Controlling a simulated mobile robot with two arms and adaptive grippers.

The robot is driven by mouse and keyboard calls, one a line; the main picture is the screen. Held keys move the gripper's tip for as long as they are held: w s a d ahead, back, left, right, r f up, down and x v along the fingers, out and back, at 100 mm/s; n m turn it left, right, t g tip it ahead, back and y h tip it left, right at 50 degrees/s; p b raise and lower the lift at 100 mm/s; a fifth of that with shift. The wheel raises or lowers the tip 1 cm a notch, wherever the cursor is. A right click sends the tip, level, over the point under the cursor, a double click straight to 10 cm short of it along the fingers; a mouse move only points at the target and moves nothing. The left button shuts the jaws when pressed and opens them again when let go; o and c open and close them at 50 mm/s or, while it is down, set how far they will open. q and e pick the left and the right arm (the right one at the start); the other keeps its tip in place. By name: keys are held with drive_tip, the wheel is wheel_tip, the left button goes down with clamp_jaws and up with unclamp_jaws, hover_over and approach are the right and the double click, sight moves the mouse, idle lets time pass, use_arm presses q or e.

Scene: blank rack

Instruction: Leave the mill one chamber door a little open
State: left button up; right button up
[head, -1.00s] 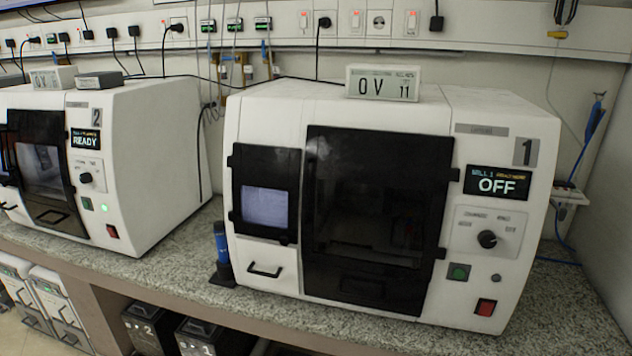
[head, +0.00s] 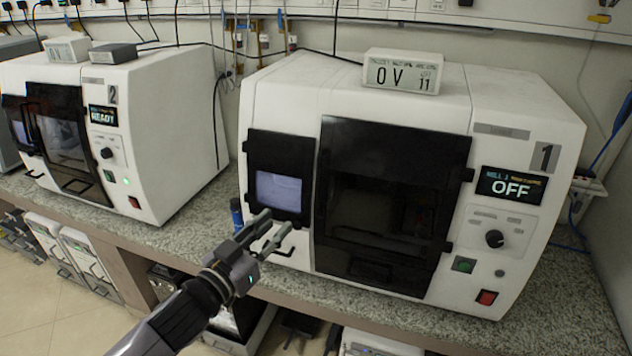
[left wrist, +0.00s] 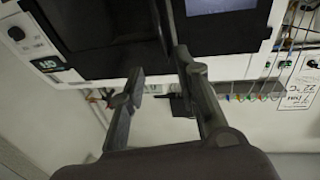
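Mill one (head: 480,95) is the white machine on the right, marked 1, with its display reading OFF. Its chamber door (head: 395,140), black with a dark window, looks shut in the head view. The door also fills the upper left of the left wrist view (left wrist: 95,40), where the mill appears upside down. My left gripper (head: 278,219) is in front of the mill's lower left, below the small screen and left of the door. Its two fingers are apart with nothing between them, also in the left wrist view (left wrist: 158,64). My right gripper is out of view.
A small box reading OV 11 (head: 403,72) sits on mill one. Mill two (head: 165,110), reading READY, stands to the left. A blue bottle (head: 236,211) is on the speckled bench (head: 190,231) between them, partly behind my gripper. Dark units stand below the bench.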

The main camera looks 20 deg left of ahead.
sight(317, 185)
use_arm(q)
drive_tip(key=p+x, duration=0.4)
drive_tip(key=x, duration=1.1)
drive_tip(key=shift+w+d+f+p, duration=0.15)
drive_tip(key=shift+w+p, duration=0.2)
drive_tip(key=shift+w, duration=0.2)
drive_tip(key=shift+c, duration=0.2)
drive_tip(key=c, duration=0.7)
clamp_jaws()
